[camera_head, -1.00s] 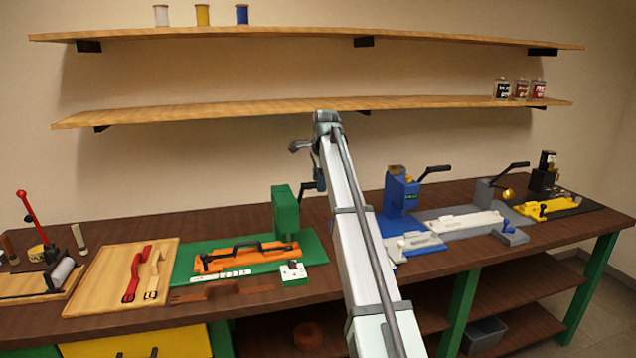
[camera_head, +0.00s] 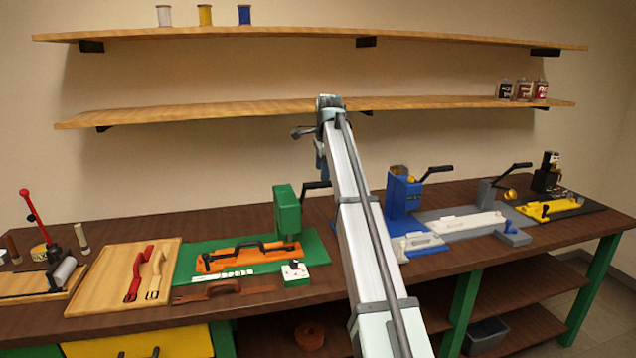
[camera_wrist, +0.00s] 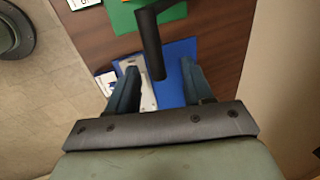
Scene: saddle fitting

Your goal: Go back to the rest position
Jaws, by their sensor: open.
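My gripper (camera_wrist: 160,82) shows in the wrist view with its two dark fingers apart and nothing held between them. Below it lie the blue base plate (camera_wrist: 183,58) with a pale fixture on it and a dark lever handle (camera_wrist: 150,45). In the head view my arm reaches up and away over the bench, and its far end is near the lower shelf's height. The fingers are mostly hidden behind the arm there; a dark part sticks out to the left.
The workbench (camera_head: 120,228) carries a green press (camera_head: 288,210), a blue press (camera_head: 403,195), a wooden board (camera_head: 110,285) with red and cream straps, and a yellow fixture (camera_head: 548,208). Two wall shelves hold spools and small tins (camera_head: 522,90). Air above the bench is free.

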